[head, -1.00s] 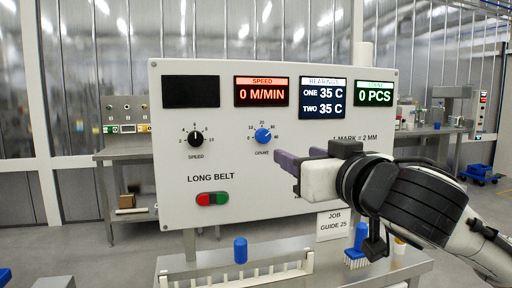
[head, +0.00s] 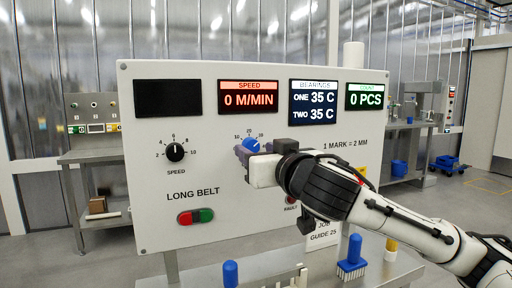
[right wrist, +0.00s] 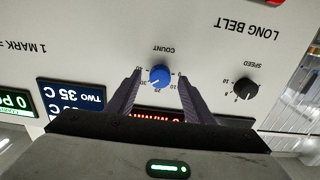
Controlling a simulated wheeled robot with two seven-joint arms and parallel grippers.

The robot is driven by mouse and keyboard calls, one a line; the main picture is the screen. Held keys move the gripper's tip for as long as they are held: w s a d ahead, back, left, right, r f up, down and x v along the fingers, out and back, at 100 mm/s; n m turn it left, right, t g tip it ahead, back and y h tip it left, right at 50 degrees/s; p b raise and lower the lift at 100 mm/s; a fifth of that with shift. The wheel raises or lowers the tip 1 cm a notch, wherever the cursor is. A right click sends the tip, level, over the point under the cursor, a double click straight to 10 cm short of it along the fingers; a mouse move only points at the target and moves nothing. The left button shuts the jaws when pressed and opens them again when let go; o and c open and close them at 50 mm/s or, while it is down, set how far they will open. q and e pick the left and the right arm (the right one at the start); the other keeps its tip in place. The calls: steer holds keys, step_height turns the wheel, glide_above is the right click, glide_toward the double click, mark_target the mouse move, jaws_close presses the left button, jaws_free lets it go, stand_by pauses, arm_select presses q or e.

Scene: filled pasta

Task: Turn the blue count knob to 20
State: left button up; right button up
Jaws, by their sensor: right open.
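The blue count knob (head: 252,145) is on the white panel (head: 230,225), partly hidden behind my right gripper in the head view. The right wrist view shows the whole knob (right wrist: 159,76) upside down, with scale numbers around it; its pointer is too small to read surely. My right gripper (head: 241,153) is open in front of the panel. In the right wrist view its two purple fingers stand on either side of the knob, with gaps between; I cannot tell how far the tips are from the panel. My left gripper is out of view.
The black speed knob (head: 175,152) is left of the count knob. Below are a red-green switch (head: 196,216) and a fault lamp (head: 291,199). The count display (head: 365,96) reads 0 PCS. A blue brush (head: 352,262) stands on the bench below.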

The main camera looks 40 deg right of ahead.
steer(key=shift+w+d, duration=0.15)
steer(key=shift+w, duration=0.5)
steer(key=c, duration=1)
steer(key=shift+c, duration=0.2)
